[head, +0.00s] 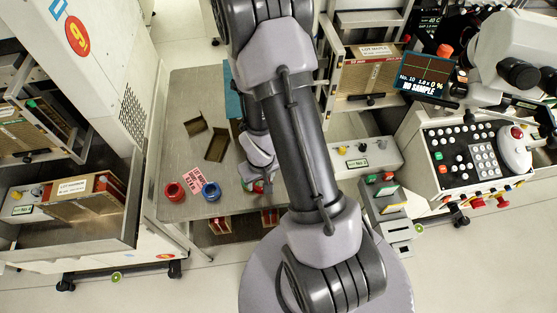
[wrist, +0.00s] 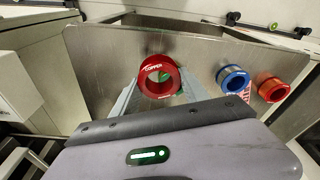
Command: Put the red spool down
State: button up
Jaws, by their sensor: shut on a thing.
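A red spool marked COPPER (wrist: 160,63) is between the grey fingers of my gripper (wrist: 160,84) in the wrist view. My gripper is shut on it. In the head view my gripper (head: 258,184) is low over the right front part of the grey metal table (head: 180,120), and my arm hides most of the held spool. I cannot tell whether the spool touches the table. A blue spool (head: 211,191) and another red spool (head: 174,192) stand to the left of my gripper. In the wrist view the blue spool (wrist: 233,79) and the other red spool (wrist: 270,88) are at the right.
A red and white printed card (head: 195,179) lies between the standing spools. Two brown angled pieces (head: 216,145) lie farther back on the table. The left machine (head: 95,215) and the right bench with its control panel (head: 475,150) flank the table. The table's middle is clear.

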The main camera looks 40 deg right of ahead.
jog(key=d+p, duration=0.1)
jog(key=d, duration=0.2)
jog(key=s+d+p, duration=0.1)
jog(key=d, duration=0.2)
jog(key=d+p, duration=0.1)
jog(key=d, duration=0.2)
jog(key=shift+s+d+f, duration=0.15)
jog(key=shift+d+f, duration=0.15)
jog(key=shift+d, duration=0.1)
jog(key=f+b, duration=0.4)
jog(key=shift+d+f, duration=0.2)
jog(key=shift+r+p, duration=0.25)
jog(key=shift+p, duration=0.1)
jog(key=shift+f+b, duration=0.55)
jog(key=o, duration=1.5)
jog(key=shift+c, duration=0.2)
